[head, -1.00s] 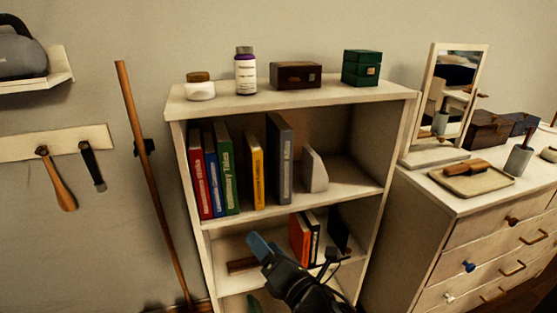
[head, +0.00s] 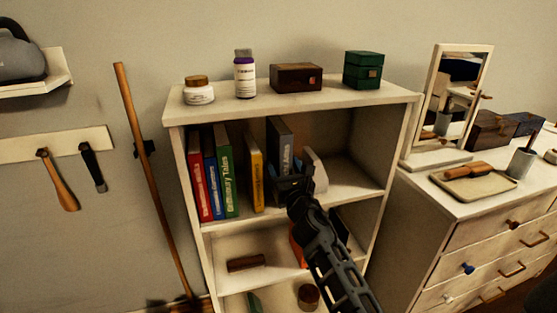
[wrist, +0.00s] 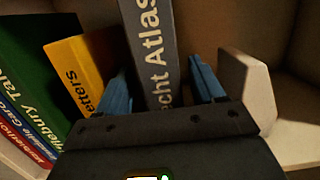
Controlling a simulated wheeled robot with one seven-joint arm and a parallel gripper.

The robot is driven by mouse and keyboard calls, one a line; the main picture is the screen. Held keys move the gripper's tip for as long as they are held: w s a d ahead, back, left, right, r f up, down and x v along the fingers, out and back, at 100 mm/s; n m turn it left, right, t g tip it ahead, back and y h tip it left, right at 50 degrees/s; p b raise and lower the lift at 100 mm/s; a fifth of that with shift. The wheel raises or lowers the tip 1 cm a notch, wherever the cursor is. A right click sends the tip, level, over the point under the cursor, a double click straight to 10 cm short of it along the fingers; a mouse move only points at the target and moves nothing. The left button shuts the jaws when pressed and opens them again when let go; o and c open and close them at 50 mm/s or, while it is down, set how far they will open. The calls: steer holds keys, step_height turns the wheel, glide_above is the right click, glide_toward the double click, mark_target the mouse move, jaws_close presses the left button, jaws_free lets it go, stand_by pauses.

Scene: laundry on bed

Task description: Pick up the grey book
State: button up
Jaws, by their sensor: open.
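The grey book (head: 281,138) stands upright on the upper shelf of the white bookcase, between a yellow book and a pale bookend. In the wrist view the grey book (wrist: 152,50) shows its spine, with the letters "cht Atlas" readable. My gripper (head: 287,177) is in front of the lower part of the book. In the wrist view my gripper (wrist: 163,84) is open, one blue finger on each side of the spine. I cannot tell whether the fingers touch it. The lower end of the spine is hidden behind my gripper.
A yellow book (head: 255,172) and green, blue and red books stand to the left. The pale bookend (head: 316,170) is close on the right. The upper board (head: 220,112) of the bookcase bears jars and boxes. A dresser (head: 470,220) stands at right.

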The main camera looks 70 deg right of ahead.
steer(key=shift+x, duration=1.8)
steer(key=shift+c, duration=0.5)
steer(key=shift+s, duration=0.1)
jaws_close()
